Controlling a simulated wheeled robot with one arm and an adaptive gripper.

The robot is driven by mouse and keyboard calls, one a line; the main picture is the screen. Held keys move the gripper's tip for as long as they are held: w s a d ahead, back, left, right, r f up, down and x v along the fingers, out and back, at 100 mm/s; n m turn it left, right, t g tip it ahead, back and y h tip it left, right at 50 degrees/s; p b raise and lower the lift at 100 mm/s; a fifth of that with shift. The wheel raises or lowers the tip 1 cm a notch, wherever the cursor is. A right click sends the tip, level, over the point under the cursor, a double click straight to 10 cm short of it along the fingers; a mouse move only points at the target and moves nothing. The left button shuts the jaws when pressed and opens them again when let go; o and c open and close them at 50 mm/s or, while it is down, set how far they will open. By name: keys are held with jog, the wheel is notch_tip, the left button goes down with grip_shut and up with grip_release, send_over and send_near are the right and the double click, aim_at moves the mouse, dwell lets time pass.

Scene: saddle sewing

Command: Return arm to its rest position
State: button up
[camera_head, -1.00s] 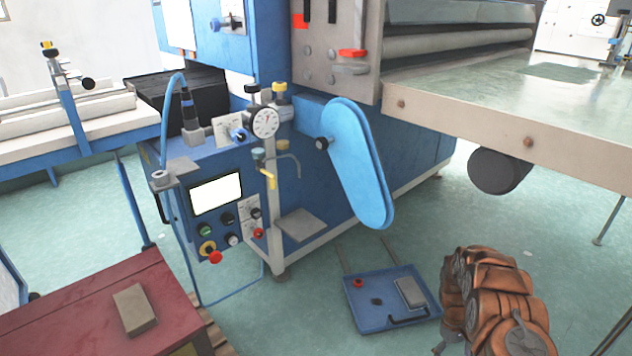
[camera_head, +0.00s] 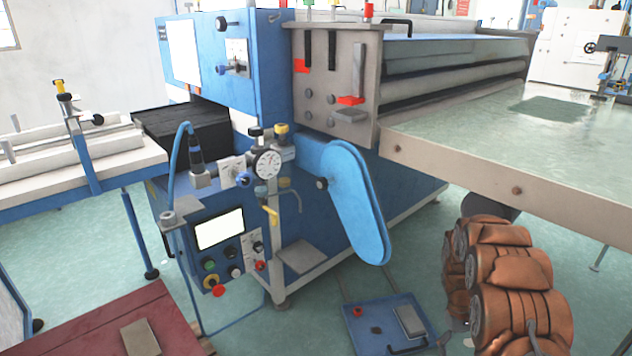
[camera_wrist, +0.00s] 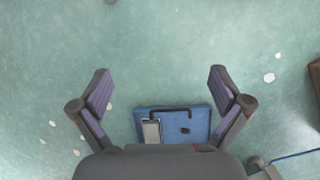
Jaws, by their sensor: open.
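My gripper (camera_wrist: 160,88) shows in the wrist view with its two purple-padded fingers spread wide apart. Nothing is between them but green floor. A blue floor tray (camera_wrist: 200,122) with a grey pedal lies beyond the palm, below and between the fingers in the picture. In the head view, my copper-coloured arm is folded at the lower right, and the gripper itself is out of that picture. The blue tray (camera_head: 372,334) lies on the floor just left of the arm.
The blue machine (camera_head: 330,165) stands in the middle with its control panel (camera_head: 220,230). A metal table (camera_head: 470,150) juts out at the right, above and behind my arm. A dark red surface (camera_head: 95,325) is at the lower left. Green floor lies open around the tray.

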jog(key=s+a+r+p, duration=0.4)
jog(key=r+p, duration=0.1)
jog(key=r, duration=0.8)
jog(key=s+a+r+m+t+p, duration=0.1)
jog(key=s+a+r+p, duration=0.35)
jog(key=r, duration=0.75)
jog(key=s+a+r+p, duration=0.3)
jog(key=s+r+p, duration=0.15)
jog(key=r, duration=0.85)
jog(key=s+a+r+p, duration=0.4)
jog(key=s+r, duration=0.4)
jog(key=s, duration=0.2)
jog(key=s+a+r+t+y+p, duration=0.1)
jog(key=s+a+r+p, duration=0.4)
jog(key=s+r+p, duration=0.2)
jog(key=s+r, duration=0.2)
jog(key=s, duration=0.1)
jog(key=shift+s+a, duration=0.2)
jog(key=shift+s, duration=0.2)
jog(key=shift+c, duration=0.4)
